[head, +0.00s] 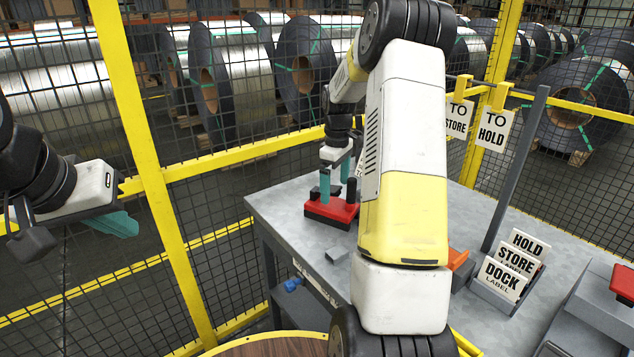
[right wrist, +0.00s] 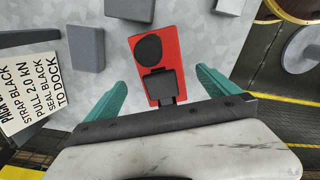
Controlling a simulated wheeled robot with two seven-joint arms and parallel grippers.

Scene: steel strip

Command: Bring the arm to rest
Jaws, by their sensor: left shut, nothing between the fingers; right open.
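My left gripper (head: 118,226) is at the far left of the head view, shut and empty, in front of the mesh fence and away from the table. My right gripper (head: 335,180) is open, its teal fingers pointing down over a red device with black parts (head: 328,212) near the table's far left edge. In the right wrist view the red device (right wrist: 136,52) lies ahead of and between the spread fingers (right wrist: 163,82), with no finger seen touching it. The height of the fingertips is hard to tell. My right arm hides the middle of the table.
The grey table (head: 290,200) stands by a yellow-framed mesh fence (head: 160,200). A label holder (head: 505,290) with HOLD, STORE and DOCK cards and a grey post (head: 515,165) are on the right. Grey blocks (right wrist: 87,48) and a printed card (right wrist: 30,85) lie near the red device.

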